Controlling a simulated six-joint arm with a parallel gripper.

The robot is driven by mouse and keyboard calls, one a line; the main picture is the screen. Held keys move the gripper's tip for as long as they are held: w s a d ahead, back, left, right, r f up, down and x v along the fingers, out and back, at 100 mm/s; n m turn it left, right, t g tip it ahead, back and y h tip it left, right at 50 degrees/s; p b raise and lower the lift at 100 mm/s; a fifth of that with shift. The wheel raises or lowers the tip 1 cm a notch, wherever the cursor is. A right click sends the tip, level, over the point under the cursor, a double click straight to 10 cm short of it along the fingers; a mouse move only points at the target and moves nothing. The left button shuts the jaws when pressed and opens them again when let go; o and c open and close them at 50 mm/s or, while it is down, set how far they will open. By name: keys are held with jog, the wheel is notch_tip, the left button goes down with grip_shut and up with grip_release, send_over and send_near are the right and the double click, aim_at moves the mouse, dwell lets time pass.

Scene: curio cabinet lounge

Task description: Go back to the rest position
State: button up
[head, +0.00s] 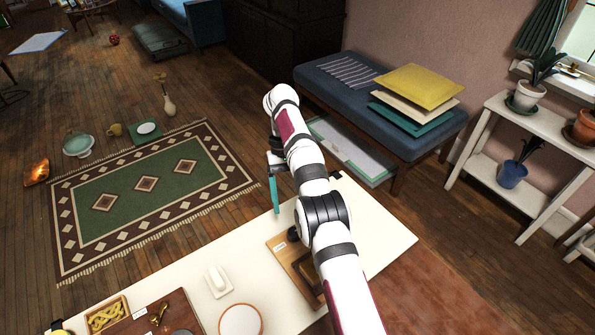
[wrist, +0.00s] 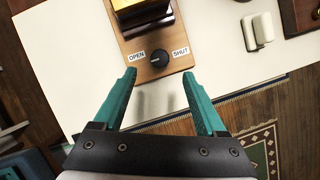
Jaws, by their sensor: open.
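My gripper (wrist: 160,74) is open and empty in the wrist view, with its two teal fingers spread apart. Between and just beyond the fingertips is a black knob (wrist: 159,58) on a wooden board (wrist: 135,46), with the labels OPEN on its left and SHUT on its right. The fingers do not hold the knob. In the head view a teal finger of my gripper (head: 274,194) hangs over the far edge of the white table (head: 385,232), near the wooden board (head: 287,262). My arm hides part of the board there.
A white switch-like block (head: 217,281), a round wood-rimmed dish (head: 240,320) and a dark wooden tray (head: 150,317) stand on the table left of the board. Beyond the table are a patterned rug (head: 135,215) and a blue bench (head: 440,133) with cushions. The table's right end is clear.

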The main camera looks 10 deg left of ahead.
jog(key=s+d+r+m+t+y, duration=0.1)
jog(key=s+d+r+m, duration=0.1)
jog(key=s+d+r, duration=0.6)
jog(key=s+d+r+m+t+y, duration=0.1)
jog(key=s+d+r+m, duration=0.3)
jog(key=r, duration=0.5)
jog(key=s+d+f+m+t, duration=0.1)
jog(key=s+d+f+m, duration=0.1)
jog(key=s, duration=0.8)
jog(key=s+d+f+m+t+y, duration=0.1)
jog(key=s+f, duration=0.3)
jog(key=s, duration=0.6)
jog(key=shift+s+d+m+y, duration=0.15)
jog(key=shift+d+m+y, duration=0.15)
jog(key=shift+d+m, duration=0.35)
